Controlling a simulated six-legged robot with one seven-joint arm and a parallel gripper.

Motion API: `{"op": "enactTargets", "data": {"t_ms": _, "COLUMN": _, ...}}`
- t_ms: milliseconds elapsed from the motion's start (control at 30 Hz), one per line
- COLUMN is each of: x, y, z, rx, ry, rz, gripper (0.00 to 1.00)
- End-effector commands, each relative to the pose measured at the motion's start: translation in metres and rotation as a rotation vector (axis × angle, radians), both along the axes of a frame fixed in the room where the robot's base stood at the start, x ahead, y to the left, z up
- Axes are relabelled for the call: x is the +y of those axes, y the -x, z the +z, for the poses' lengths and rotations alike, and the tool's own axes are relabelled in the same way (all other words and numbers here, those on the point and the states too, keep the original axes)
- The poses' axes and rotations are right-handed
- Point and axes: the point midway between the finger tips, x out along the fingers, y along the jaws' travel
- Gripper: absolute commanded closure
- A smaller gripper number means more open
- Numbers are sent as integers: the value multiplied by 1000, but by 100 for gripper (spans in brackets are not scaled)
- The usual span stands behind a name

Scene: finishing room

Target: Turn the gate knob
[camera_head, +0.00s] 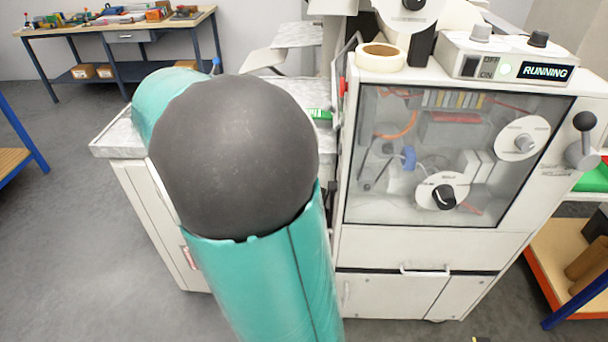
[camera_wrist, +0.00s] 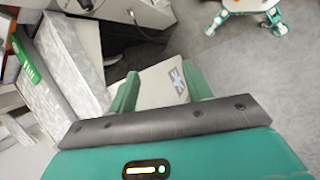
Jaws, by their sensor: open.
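A cream machine (camera_head: 420,250) stands right of centre in the head view. Behind its clear front window, a black knob (camera_head: 444,196) sits on a white marked dial, and a grey knob (camera_head: 523,143) sits on another dial at upper right. A black ball-ended lever (camera_head: 584,121) is outside, at the right. I cannot tell which one is the gate knob. My gripper (camera_wrist: 160,82) is open in the wrist view, with its two green fingers apart over a pale panel with a blue-grey symbol. It is hidden behind my arm in the head view.
A tape roll (camera_head: 381,57) and a control box (camera_head: 510,58) with a lit RUNNING display sit on the machine. A lower cabinet with a grey top (camera_head: 118,140) adjoins it at left. A workbench (camera_head: 75,27) stands behind.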

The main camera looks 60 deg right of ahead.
Motion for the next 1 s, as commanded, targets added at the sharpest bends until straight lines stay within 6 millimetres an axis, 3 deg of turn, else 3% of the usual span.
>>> {"op": "enactTargets", "data": {"t_ms": 33, "x": -20, "y": -2, "z": -10, "rx": 67, "ry": 17, "rz": -6, "gripper": 50}}
{"op": "enactTargets", "data": {"t_ms": 300, "x": -121, "y": 3, "z": -53, "rx": 436, "ry": 100, "rz": -7, "gripper": 50}}
{"op": "enactTargets", "data": {"t_ms": 500, "x": -178, "y": 13, "z": -81, "rx": 686, "ry": 137, "rz": -4, "gripper": 50}}
{"op": "enactTargets", "data": {"t_ms": 800, "x": -202, "y": 21, "z": -94, "rx": 798, "ry": 151, "rz": 2, "gripper": 50}}
{"op": "enactTargets", "data": {"t_ms": 1000, "x": -213, "y": 43, "z": -103, "rx": 798, "ry": 151, "rz": 2, "gripper": 50}}
